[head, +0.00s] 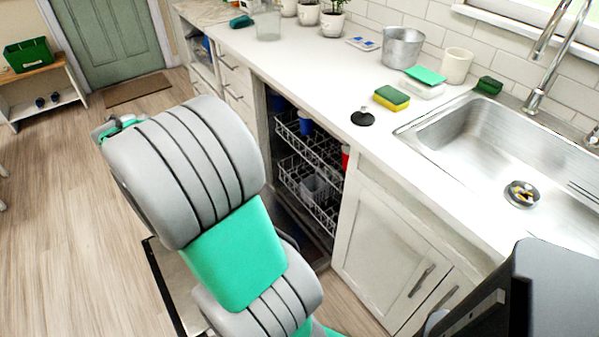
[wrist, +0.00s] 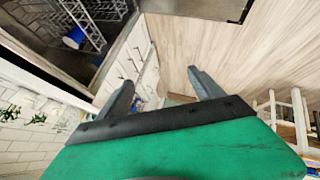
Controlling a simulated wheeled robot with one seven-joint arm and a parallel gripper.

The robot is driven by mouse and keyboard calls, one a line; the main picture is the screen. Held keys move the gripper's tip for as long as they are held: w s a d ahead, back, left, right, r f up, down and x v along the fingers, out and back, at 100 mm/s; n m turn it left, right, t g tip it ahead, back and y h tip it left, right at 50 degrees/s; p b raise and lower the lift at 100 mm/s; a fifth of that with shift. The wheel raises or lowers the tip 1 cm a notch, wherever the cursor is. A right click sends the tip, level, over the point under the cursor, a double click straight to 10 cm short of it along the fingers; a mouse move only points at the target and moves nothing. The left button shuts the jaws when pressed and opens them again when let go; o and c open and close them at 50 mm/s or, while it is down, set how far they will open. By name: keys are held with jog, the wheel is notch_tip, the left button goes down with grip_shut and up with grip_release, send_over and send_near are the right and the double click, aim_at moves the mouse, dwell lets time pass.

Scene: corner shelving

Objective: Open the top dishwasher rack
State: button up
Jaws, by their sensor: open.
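The dishwasher stands open under the counter in the head view, with its door (head: 165,287) folded down, partly hidden behind my arm. The top rack (head: 318,147) is a white wire rack inside the cavity, with a blue cup (head: 305,121) and a red cup (head: 345,157) at it. The lower rack (head: 305,190) sits below it. In the wrist view, my gripper (wrist: 163,91) is open and empty, its two fingers apart. Wire rack (wrist: 88,25) and a blue cup (wrist: 74,38) show beyond the left finger, not touching it. Which rack this is, I cannot tell.
The counter (head: 290,62) above carries a sponge (head: 391,98), a metal bucket (head: 402,47) and potted plants. A sink (head: 490,150) is at the right. A closed cabinet (head: 385,245) adjoins the dishwasher. The wooden floor (head: 60,210) at the left is mostly clear.

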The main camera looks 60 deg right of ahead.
jog(key=shift+o, duration=1.3)
jog(key=d+f+g+h+b, duration=0.1)
jog(key=d+f+h+b, duration=0.1)
jog(key=d+f, duration=0.5)
jog(key=d+f+g+h+b, duration=0.1)
jog(key=d+f+h+b, duration=0.1)
jog(key=d+f+b, duration=0.2)
jog(key=d+f, duration=0.3)
jog(key=d, duration=0.4)
jog(key=shift+s+d+m+h, duration=0.2)
jog(key=shift+d+m+h, duration=0.1)
jog(key=n+g+h+b, duration=0.35)
jog(key=h+b, duration=0.35)
jog(key=b, duration=0.3)
send_near(306, 152)
jog(key=shift+m+g, duration=0.45)
jog(key=d, duration=0.2)
jog(key=d+b, duration=0.1)
jog(key=d, duration=0.2)
jog(key=d+b, duration=0.1)
jog(key=d, duration=0.1)
jog(key=shift+s+d+f, duration=0.15)
jog(key=shift+d+f, duration=0.1)
jog(key=shift+d+r, duration=0.1)
jog(key=shift+d, duration=0.15)
jog(key=shift+c, duration=0.3)
jog(key=shift+r, duration=0.2)
jog(key=c, duration=1.9)
